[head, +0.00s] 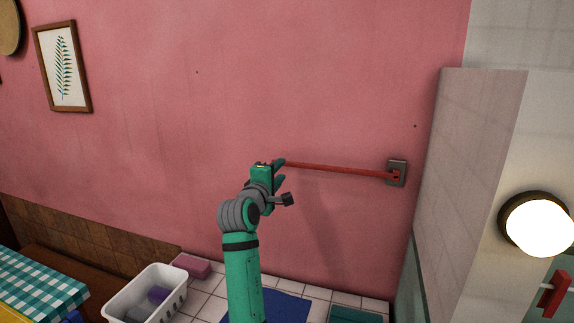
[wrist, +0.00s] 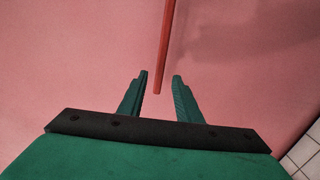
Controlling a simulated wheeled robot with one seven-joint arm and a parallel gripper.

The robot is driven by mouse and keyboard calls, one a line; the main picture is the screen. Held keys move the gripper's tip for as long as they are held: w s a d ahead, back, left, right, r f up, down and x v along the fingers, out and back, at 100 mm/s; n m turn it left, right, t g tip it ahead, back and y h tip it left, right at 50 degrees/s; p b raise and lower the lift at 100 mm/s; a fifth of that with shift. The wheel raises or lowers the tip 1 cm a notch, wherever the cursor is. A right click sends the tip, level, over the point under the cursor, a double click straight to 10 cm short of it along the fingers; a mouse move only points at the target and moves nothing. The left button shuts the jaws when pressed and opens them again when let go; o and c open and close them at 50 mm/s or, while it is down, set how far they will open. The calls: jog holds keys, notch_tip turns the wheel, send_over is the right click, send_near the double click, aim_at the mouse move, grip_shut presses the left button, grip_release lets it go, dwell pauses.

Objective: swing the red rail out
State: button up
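The red rail (head: 335,170) runs out from a grey wall bracket (head: 402,181) on the pink wall. It stands nearly level, and its free end points left toward my gripper (head: 282,173). In the wrist view the rail (wrist: 166,40) comes down from the top and its free end lies between the two fingers of my gripper (wrist: 160,75). The fingers are open, with a visible gap on each side of the rail. I see no contact. The rail's free end is partly hidden by a finger in the head view.
A pale partition (head: 475,150) stands right of the bracket, with a lit round lamp (head: 540,228) on it. Below are a white basket (head: 168,308), a pink sponge (head: 193,266) and a blue mat (head: 285,309) on white tiles.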

aim_at(286, 164)
jog(key=shift+x, duration=3.55)
grip_shut()
